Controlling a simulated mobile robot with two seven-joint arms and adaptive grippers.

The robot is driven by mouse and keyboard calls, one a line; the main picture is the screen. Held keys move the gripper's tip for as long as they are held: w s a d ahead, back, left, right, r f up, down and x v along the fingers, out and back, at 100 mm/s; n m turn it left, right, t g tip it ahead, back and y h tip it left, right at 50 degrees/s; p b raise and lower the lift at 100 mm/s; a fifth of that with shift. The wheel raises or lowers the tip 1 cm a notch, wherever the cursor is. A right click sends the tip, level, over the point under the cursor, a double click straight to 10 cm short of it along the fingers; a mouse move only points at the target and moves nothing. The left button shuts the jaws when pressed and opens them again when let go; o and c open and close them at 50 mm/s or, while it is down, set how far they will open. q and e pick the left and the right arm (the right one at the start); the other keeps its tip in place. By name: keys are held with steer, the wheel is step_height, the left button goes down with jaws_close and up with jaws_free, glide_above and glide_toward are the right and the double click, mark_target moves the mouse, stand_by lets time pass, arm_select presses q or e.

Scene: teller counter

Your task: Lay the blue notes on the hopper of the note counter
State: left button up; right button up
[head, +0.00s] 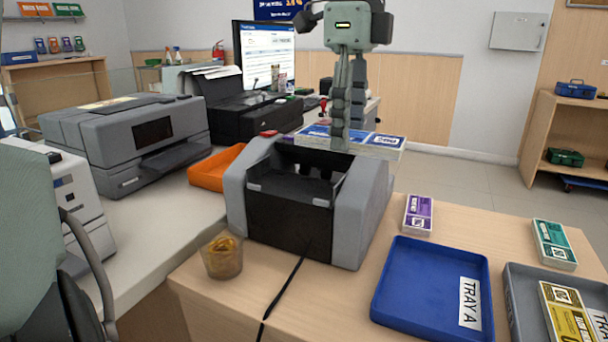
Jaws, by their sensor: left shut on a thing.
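The blue notes (378,142) are a flat bundle with a blue and white top and pale edges. My left gripper (342,140) reaches down from the top middle and is shut on them. It holds them roughly level, over the far upper part of the note counter (366,205) in the picture. The counter is a grey machine with a black front and a dark recess on top, its hopper (295,186). The gap between notes and hopper is hard to judge. My right gripper is not in view.
A blue tray marked TRAY A (425,285), a purple bundle (418,214), a green bundle (554,245) and a grey tray (520,305) with yellow notes (566,318) lie to the right. A cup (222,260) and black cable stand in front-left. An orange tray (212,170) sits behind-left.

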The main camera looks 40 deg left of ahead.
arm_select(q)
steer(key=shift+w+a, duration=0.2)
steer(key=shift+a, duration=0.1)
steer(key=p, duration=0.1)
glide_above(298, 185)
steer(key=f, duration=0.6)
steer(key=shift+s+d+f, duration=0.15)
steer(key=shift+d+f, duration=0.1)
steer(key=shift+d, duration=0.15)
steer(key=shift+a+f, duration=0.15)
steer(key=shift+a, duration=0.15)
step_height(298, 185, down, 4)
steer(key=shift+r, duration=0.1)
steer(key=shift+f, duration=0.2)
steer(key=shift+r, duration=0.1)
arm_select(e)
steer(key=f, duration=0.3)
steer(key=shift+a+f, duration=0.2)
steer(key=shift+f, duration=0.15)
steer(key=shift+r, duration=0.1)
